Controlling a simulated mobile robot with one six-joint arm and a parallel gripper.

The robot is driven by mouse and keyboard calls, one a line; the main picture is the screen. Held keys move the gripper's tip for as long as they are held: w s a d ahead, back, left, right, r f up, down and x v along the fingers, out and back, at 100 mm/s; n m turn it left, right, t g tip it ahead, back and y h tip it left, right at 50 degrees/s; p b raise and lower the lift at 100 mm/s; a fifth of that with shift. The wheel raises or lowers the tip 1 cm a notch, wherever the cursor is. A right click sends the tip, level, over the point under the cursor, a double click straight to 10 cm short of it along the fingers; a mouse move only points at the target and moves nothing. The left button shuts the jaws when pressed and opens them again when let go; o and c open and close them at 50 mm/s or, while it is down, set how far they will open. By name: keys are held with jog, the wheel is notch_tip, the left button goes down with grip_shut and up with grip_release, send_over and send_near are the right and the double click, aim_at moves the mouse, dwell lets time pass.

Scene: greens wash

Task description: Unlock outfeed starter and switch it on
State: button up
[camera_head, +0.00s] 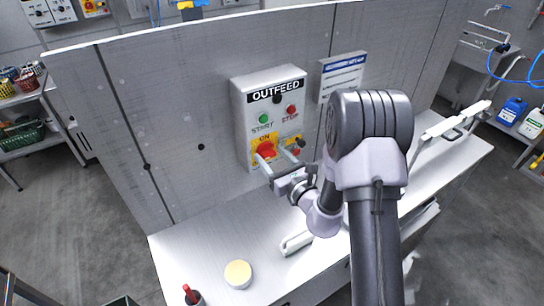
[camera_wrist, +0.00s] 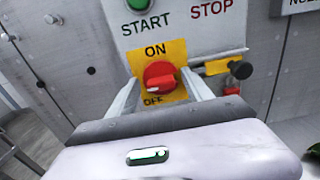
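The outfeed starter (camera_head: 240,125) is a grey box on the upright panel, with a green START button (camera_head: 263,118) and a red STOP button (camera_head: 291,110). Its red rotary switch (camera_wrist: 160,76) sits on a yellow plate marked ON above and OFF below. Exactly where the switch points is hard to tell. Right of it are a black round knob (camera_wrist: 240,70), a yellow piece (camera_wrist: 217,67) and a small red part (camera_wrist: 231,89); whether these form a lock is unclear. My gripper (camera_head: 276,161) is open, its fingers either side of the switch; contact cannot be told.
A white sign (camera_head: 342,75) is right of the box. The bench (camera_head: 215,245) below holds a pale yellow round thing (camera_head: 238,273) and a red-handled item (camera_head: 190,295) at the front left. A long white piece (camera_head: 455,122) lies at the right.

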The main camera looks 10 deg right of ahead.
grip_shut()
jog(key=shift+m, duration=0.4)
jog(key=m+p, duration=0.2)
jog(key=m, duration=0.1)
jog(key=shift+r, duration=0.1)
jog(key=m+p, duration=0.3)
jog(key=m, duration=0.2)
jog(key=shift+d+m, duration=0.15)
jog(key=shift+m, duration=0.15)
jog(key=m+p, duration=0.3)
jog(key=m, duration=0.1)
jog(key=shift+d+f+m+p, duration=0.15)
jog(key=shift+m+p, duration=0.3)
jog(key=shift+m, duration=0.65)
jog(key=shift+a+f+m+p, duration=0.15)
jog(key=shift+m+p, duration=0.25)
jog(key=shift+m, duration=0.7)
jog(key=shift+d, duration=0.1)
